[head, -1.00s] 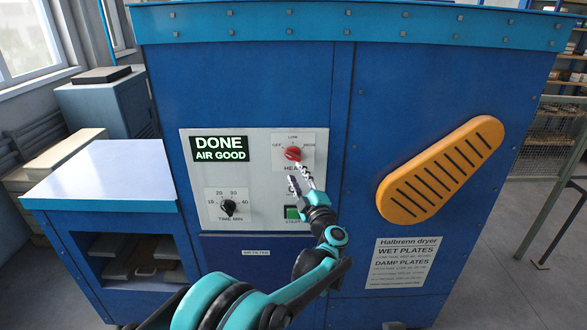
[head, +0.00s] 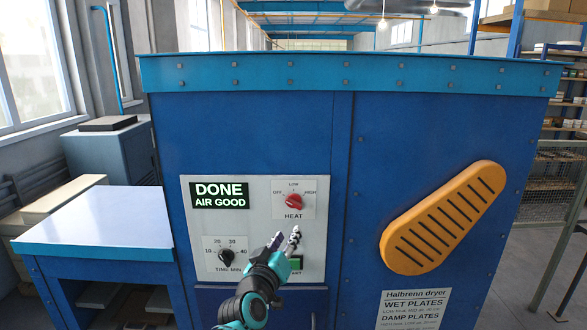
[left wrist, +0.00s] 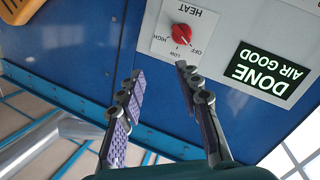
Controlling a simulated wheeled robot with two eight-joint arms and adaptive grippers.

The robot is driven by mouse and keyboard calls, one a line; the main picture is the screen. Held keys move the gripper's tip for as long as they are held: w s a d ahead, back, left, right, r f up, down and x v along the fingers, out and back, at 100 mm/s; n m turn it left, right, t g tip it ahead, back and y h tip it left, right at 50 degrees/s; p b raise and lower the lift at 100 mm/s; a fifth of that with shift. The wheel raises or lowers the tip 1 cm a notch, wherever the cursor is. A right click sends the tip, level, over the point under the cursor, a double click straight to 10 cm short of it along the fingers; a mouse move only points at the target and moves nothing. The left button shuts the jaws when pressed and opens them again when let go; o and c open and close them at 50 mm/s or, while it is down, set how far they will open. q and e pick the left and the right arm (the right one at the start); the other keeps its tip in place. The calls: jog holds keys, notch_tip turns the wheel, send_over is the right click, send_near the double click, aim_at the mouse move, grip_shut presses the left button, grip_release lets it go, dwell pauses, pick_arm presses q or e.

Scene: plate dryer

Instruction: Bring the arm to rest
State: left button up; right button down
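My left gripper (head: 288,240) is in front of the dryer's control panel (head: 258,184), below the red HEAT knob (head: 293,202) and apart from it. In the left wrist view the left gripper (left wrist: 160,71) has its two fingers spread with nothing between them. The red knob (left wrist: 181,33) shows beyond the fingertips; I cannot tell its setting for sure. The lit display (head: 219,195) reads DONE, AIR GOOD. The green START button (head: 296,264) is partly hidden by the gripper. My right gripper is not in view.
The blue dryer body (head: 240,120) fills the middle. An orange slotted guard (head: 444,218) is on its right side. A black timer knob (head: 226,257) is at the panel's lower left. A white-topped side table (head: 100,220) stands at left. Open floor shows at far right.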

pick_arm(q)
jog(key=s+a+f+m+g+y+b, duration=0.1)
jog(key=s+a+f+g+y, duration=0.1)
jog(key=s+a+f+g, duration=0.3)
jog(key=s+a+f+m+g+y+b, duration=0.1)
jog(key=s+a+f+g, duration=0.3)
jog(key=s+a+f, duration=0.7)
jog(key=s+f+y, duration=0.1)
jog(key=s+f, duration=0.8)
jog(key=s, duration=0.3)
jog(key=shift+m+g+y+b, duration=0.3)
jog(key=shift+g+y, duration=0.1)
